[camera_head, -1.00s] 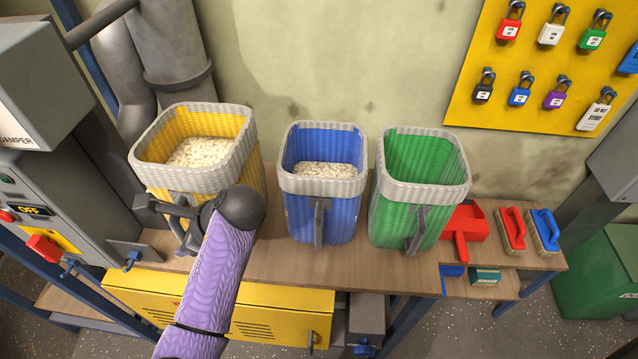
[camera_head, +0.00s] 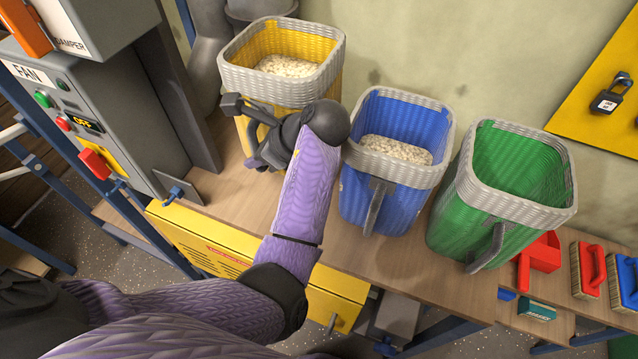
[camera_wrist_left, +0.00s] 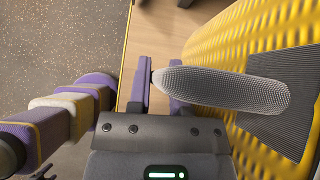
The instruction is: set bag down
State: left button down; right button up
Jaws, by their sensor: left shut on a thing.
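The yellow woven bag (camera_head: 285,92) has a grey rim and pale grains inside. It is upright at the left of the wooden bench (camera_head: 215,190), left of the blue bag. My left gripper (camera_head: 262,132) is at its front and shut on its grey handle. The left wrist view shows the handle (camera_wrist_left: 228,88) at the fingers (camera_wrist_left: 160,88), beside the bag's yellow wall (camera_wrist_left: 265,35). My arm hides part of the bag's base, so I cannot tell whether it rests on the bench. My right gripper is not in view.
A blue bag (camera_head: 385,205) with grains and an empty green bag (camera_head: 460,230) stand to the right. A red dustpan (camera_head: 540,257) and brushes (camera_head: 588,270) lie farther right. A grey control box (camera_head: 100,110) stands at the left, with some bare bench before the yellow bag.

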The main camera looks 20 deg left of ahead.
pick_arm(q)
notch_tip(320, 180, down, 9)
jog(key=b, duration=0.2)
jog(key=c, duration=0.5)
grip_release()
jog(key=shift+c, duration=0.2)
